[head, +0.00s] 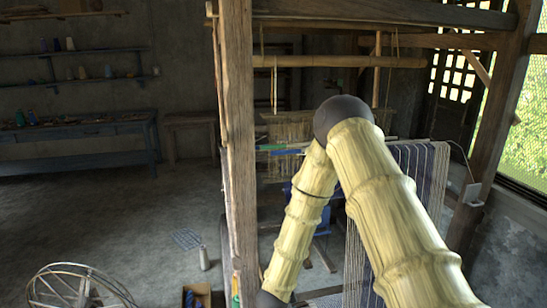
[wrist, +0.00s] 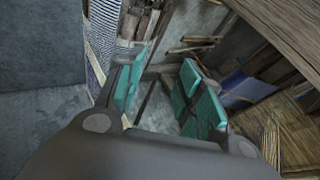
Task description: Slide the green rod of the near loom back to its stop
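The near loom (head: 238,130) is a wooden frame with a thick upright post and hanging warp threads. A short green rod (head: 270,148) shows level behind that post, with a blue rod just below it; part of the green rod is hidden by the post and my arm. My gripper (wrist: 160,95) shows in the wrist view with its two teal-padded fingers spread well apart. Nothing is held between them; a thin dark bar and grey floor show in the gap. I cannot make out the green rod in the wrist view. My gripper is not visible in the head view.
Striped warp cloth (head: 420,175) hangs at the right of the loom. A blue workbench (head: 75,143) stands against the back wall, and a spoked wheel (head: 80,288) is at lower left. Bare floor (head: 110,220) lies left of the post. Wooden beams crowd my gripper.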

